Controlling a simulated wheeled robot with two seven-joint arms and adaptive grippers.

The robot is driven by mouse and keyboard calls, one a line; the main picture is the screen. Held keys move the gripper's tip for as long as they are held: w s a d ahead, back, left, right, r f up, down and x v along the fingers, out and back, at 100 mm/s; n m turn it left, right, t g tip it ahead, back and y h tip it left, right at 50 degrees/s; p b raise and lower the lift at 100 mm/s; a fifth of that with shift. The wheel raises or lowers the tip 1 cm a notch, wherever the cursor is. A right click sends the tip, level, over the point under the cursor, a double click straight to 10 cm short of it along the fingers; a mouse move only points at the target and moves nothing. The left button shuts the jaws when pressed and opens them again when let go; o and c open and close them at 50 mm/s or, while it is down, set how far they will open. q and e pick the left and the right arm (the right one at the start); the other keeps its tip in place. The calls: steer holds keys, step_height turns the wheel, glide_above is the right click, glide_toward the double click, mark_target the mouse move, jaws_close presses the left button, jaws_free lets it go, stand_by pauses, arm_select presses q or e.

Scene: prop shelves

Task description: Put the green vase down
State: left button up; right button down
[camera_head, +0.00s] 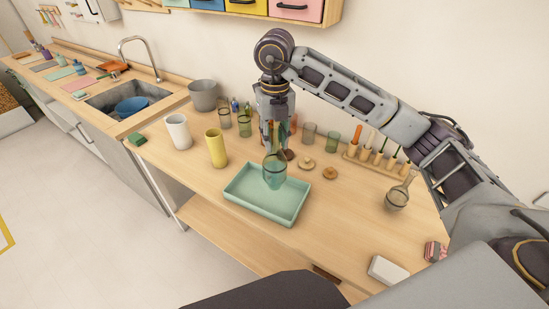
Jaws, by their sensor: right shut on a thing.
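The green vase (273,173) is translucent blue-green glass and looks upright. My right gripper (275,148) comes down from above and is shut on the vase's upper part. The vase is over the inside of a mint-green tray (238,200) on the wooden table. I cannot tell whether its base touches the tray floor. The gripper partly hides the vase's rim. My left gripper is not in view.
A yellow vase (217,150) and a white cup (178,132) stand left of the tray. Several small glasses (309,133) stand behind it. A clear flask (397,195) and a white block (387,270) are to the right.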

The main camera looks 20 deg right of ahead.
mark_target(275, 155)
steer(key=shift+f, duration=1.35)
steer(key=shift+f+p, duration=0.3)
steer(key=shift+f, duration=1.7)
steer(key=c, duration=1.1)
jaws_free()
steer(key=shift+s, duration=0.1)
steer(key=shift+r, duration=6.1)
